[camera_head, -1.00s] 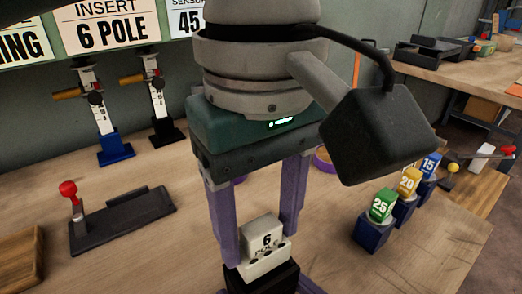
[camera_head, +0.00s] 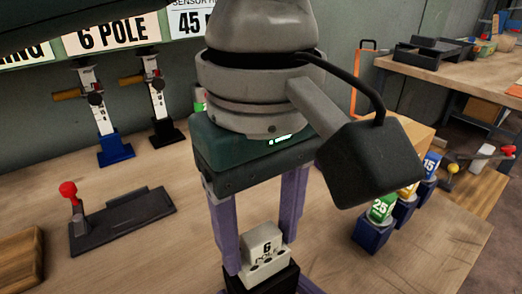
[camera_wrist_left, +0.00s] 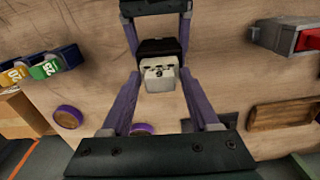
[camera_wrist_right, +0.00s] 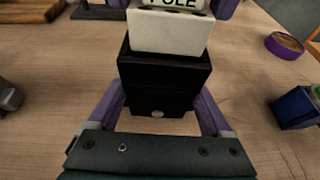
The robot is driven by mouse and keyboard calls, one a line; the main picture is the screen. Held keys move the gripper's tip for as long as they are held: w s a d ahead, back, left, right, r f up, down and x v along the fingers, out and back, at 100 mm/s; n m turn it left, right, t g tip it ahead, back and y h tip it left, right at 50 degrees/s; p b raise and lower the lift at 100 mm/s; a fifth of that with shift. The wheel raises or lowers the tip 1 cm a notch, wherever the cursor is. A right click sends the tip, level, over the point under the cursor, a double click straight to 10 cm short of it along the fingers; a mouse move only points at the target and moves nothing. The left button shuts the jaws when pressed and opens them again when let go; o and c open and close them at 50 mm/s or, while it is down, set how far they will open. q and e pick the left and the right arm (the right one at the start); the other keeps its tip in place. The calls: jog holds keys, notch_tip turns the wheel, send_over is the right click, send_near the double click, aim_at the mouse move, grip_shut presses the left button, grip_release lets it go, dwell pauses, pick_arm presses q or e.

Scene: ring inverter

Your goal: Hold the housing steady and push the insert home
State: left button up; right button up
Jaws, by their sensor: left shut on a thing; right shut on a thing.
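The white insert (camera_head: 263,248), marked "6 POLE", stands upright at the top of the black housing (camera_head: 262,281) at the bottom centre of the head view. My left gripper (camera_head: 261,258) comes from above, its purple fingers shut on the insert's two sides. In the left wrist view the insert (camera_wrist_left: 160,77) sits between those fingers. In the right wrist view my right gripper (camera_wrist_right: 164,88) is shut on the black housing (camera_wrist_right: 162,85), with the insert (camera_wrist_right: 170,32) above it.
A black fixture with a red-knobbed lever (camera_head: 120,220) stands at the left. Two toggle clamps (camera_head: 88,110) are at the back. Numbered blocks, including a green one marked 25 (camera_head: 381,208), stand at the right, partly behind my arm. The bench (camera_head: 130,265) between is clear.

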aim_at(261, 233)
pick_arm(q)
jog(key=shift+f, duration=1.2)
jog(key=o, duration=1.4)
jog(key=shift+o, duration=0.2)
notch_tip(261, 233, up, 12)
jog(key=shift+r, duration=0.1)
